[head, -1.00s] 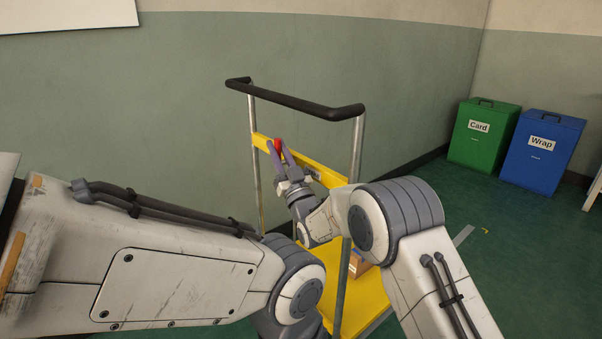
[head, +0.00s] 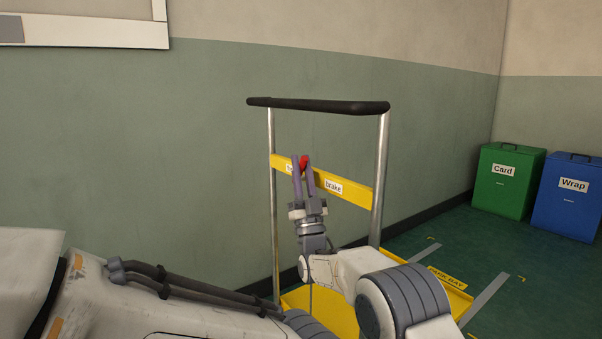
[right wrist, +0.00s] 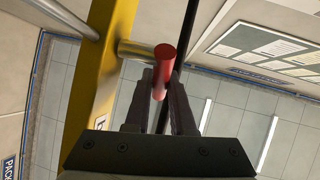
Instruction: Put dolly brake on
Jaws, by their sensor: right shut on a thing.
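The dolly has a yellow deck (head: 325,303), steel uprights and a black push handle (head: 320,105). A yellow crossbar (head: 356,193) between the uprights carries a "brake" label (head: 333,187) on its right part and a partly covered label (head: 289,168) on its left. The red-tipped brake lever (head: 303,162) stands out from the crossbar between the labels, nearer the left one. My right gripper (head: 302,168) is shut on it. In the right wrist view the red end (right wrist: 163,62) sits between the fingertips (right wrist: 161,88). My left gripper is out of view.
A green "Card" bin (head: 507,182) and a blue "Wrap" bin (head: 569,198) stand at the right by the wall. A yellow "PARK BAY" marking (head: 447,277) and grey strips show right of the dolly. The green wall is close behind it. Floor before the bins is clear.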

